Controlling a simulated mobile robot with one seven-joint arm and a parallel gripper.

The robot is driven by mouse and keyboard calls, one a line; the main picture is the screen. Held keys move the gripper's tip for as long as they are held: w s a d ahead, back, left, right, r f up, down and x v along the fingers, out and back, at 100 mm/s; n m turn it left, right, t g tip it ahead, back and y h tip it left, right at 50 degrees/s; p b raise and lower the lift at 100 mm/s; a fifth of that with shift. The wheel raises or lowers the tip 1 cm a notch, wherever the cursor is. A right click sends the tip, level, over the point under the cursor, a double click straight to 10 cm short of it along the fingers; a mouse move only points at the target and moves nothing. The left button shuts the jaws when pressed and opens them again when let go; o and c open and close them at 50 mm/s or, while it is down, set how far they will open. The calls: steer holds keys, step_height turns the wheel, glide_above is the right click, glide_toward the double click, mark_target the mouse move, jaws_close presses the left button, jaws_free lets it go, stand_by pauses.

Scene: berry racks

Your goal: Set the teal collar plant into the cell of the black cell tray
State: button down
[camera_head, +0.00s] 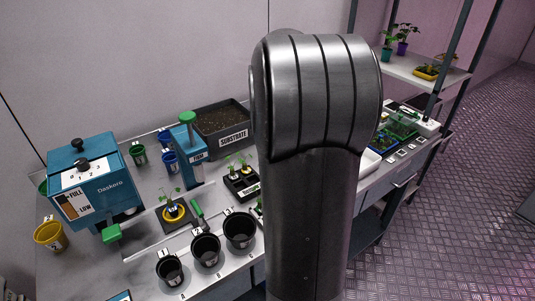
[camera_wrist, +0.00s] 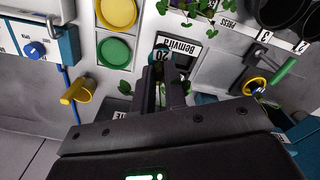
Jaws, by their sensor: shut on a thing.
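My gripper (camera_wrist: 164,72) shows in the wrist view, its dark fingers close together with a small teal piece at their tips, which I take for the collar of the teal collar plant (camera_wrist: 163,52). Its stem and leaves are hard to tell from the foliage around. In the head view my arm covers the gripper and the held plant. A black cell tray (camera_head: 241,191) stands on the bench left of my arm, with small seedlings in it. Its cells are too small to tell apart. In the wrist view I cannot make the tray out surely.
A yellow-collar plant (camera_head: 173,213) sits on a dark block. Black numbered pots (camera_head: 205,250) line the front edge. A blue Daskero box (camera_head: 83,180), a blue press (camera_head: 190,155) and a substrate bin (camera_head: 221,128) stand behind. A shelf rack (camera_head: 420,75) rises at right.

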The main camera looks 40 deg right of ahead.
steer(key=w+a+n, duration=0.2)
steer(key=w, duration=0.4)
steer(key=shift+s+a+f, duration=0.1)
steer(key=shift+f, duration=2.75)
steer(key=shift+s+f, duration=0.1)
steer(key=shift+f, duration=2.75)
steer(key=c, duration=1.4)
jaws_free()
steer(key=shift+r, duration=0.1)
step_height(320, 180, up, 9)
steer(key=shift+f, duration=0.1)
